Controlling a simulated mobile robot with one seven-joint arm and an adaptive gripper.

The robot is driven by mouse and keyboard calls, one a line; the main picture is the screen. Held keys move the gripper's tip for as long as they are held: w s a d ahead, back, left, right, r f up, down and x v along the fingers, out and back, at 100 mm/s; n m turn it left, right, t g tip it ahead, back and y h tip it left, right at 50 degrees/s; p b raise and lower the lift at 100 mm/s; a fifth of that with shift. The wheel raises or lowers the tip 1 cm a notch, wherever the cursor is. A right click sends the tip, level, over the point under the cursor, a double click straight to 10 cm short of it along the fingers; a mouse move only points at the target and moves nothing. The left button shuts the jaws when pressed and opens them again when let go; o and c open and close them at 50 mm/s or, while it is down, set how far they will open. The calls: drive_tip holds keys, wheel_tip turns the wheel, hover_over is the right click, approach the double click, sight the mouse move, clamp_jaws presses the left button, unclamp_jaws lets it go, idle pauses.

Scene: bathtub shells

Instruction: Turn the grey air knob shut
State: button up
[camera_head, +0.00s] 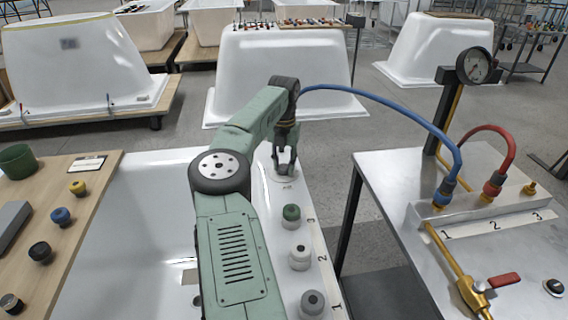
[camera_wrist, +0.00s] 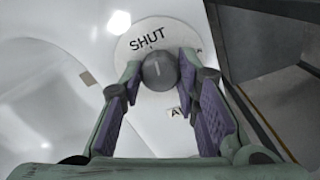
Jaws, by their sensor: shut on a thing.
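The grey air knob (camera_wrist: 159,70) shows in the wrist view as a round dark-grey knob with a pale line on its face. It sits on a white round plate (camera_wrist: 131,40) marked "SHUT" with a small tick; the line points roughly toward that word. My gripper (camera_wrist: 161,76) has its two purple-padded fingers on either side of the knob and is shut on it. In the head view my gripper (camera_head: 284,168) reaches down to the far end of the white tub rim (camera_head: 265,185); there the fingers mostly hide the knob.
A wooden board (camera_head: 100,178) with loose knobs lies left. A metal table (camera_head: 385,170) with a gauge (camera_head: 475,66) and hoses stands right; the blue hose (camera_head: 385,100) arches behind my gripper.

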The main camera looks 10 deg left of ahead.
sight(284, 166)
drive_tip(key=shift+n, duration=1.1)
drive_tip(key=o, duration=1.2)
drive_tip(key=shift+c, duration=0.2)
drive_tip(key=shift+r, duration=0.1)
wheel_tip(284, 166, up, 12)
